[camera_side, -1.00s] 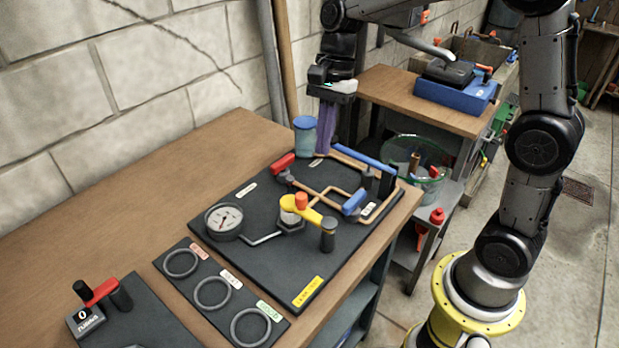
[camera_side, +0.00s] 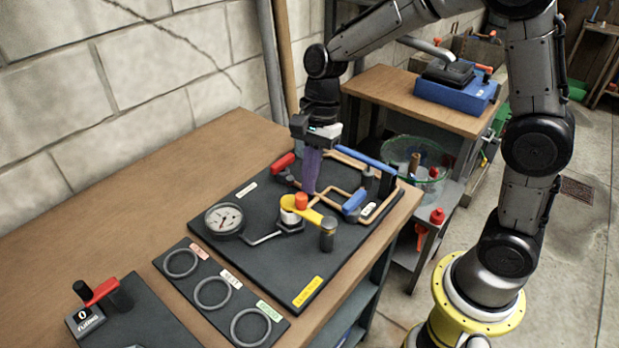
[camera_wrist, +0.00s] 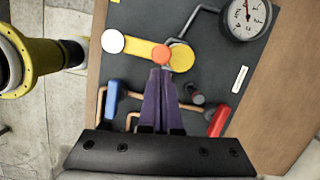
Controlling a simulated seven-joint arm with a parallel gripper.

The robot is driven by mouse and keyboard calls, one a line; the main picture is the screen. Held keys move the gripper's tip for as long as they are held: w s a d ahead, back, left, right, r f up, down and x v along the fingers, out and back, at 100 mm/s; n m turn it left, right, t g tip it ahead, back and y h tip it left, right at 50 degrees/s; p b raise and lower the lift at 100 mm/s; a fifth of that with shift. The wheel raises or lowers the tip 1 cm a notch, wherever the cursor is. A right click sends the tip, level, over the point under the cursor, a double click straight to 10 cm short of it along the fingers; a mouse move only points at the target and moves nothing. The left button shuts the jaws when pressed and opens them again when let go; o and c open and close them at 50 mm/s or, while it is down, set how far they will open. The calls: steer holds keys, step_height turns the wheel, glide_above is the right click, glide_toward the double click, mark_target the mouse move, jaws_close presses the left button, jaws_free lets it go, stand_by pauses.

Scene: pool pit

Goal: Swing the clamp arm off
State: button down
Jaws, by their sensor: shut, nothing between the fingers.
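The yellow clamp arm (camera_side: 312,215) lies across the dark board, from the round housing (camera_side: 290,222) to the grey post (camera_side: 328,235). An orange knob (camera_side: 301,200) stands up on it. In the wrist view the clamp arm (camera_wrist: 142,44) spans from its wide yellow end to the pale post top (camera_wrist: 113,41), with the orange knob (camera_wrist: 161,53) between. My gripper (camera_side: 312,191) is shut and empty, its purple fingers pointing down just behind the knob. In the wrist view my fingertips (camera_wrist: 160,71) appear right beside the knob; I cannot tell whether they touch it.
A pressure gauge (camera_side: 224,219) sits left of the clamp. Copper pipes with a red-handled valve (camera_side: 283,162), a small blue handle (camera_side: 355,201) and a long blue lever (camera_side: 360,159) lie behind and right. Three rings lie on a panel (camera_side: 213,292) in front.

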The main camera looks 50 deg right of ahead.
steer(key=shift+w+a+n, duration=0.2)
steer(key=shift+a+n, duration=0.25)
steer(key=shift+n, duration=0.25)
steer(key=shift+w+a+n+g, duration=0.15)
steer(key=shift+a+n+g, duration=0.35)
steer(key=shift+a+n, duration=0.7)
steer(key=s+a+n+g+h, duration=0.1)
steer(key=s+a+n+h, duration=0.2)
steer(key=n, duration=1.1)
steer(key=shift+s+a+n, duration=0.4)
steer(key=shift+s+a, duration=0.65)
steer(key=shift+a, duration=1)
